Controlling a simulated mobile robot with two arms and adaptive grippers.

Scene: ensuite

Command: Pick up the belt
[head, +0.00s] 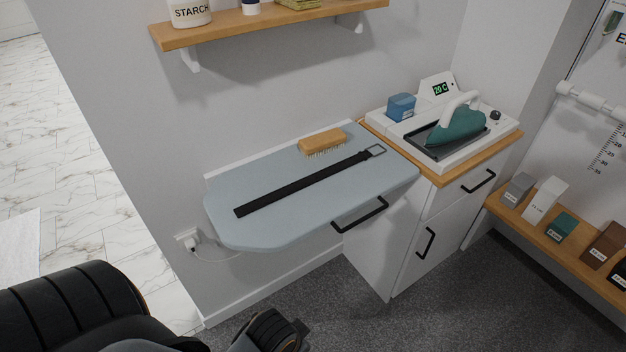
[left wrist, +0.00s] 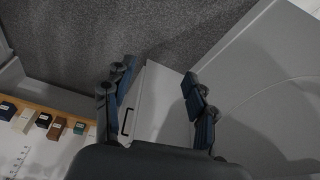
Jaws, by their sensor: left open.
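A black belt (head: 305,183) lies stretched out flat on a light blue-grey ironing board (head: 240,228), with its metal buckle (head: 376,151) at the far right end. In the head view my left arm shows at the bottom left, well short of the board; its fingertips cannot be made out there. In the left wrist view my left gripper (left wrist: 158,92) is open and empty, its two fingers spread apart. The belt does not show in that view. My right gripper is not in either view.
A wooden brush (head: 322,140) lies behind the belt on the board. A teal iron (head: 457,127) and a blue box (head: 401,107) stand on the cabinet at right. A wooden shelf (head: 270,22) hangs above. A low shelf (head: 560,243) holds several boxes.

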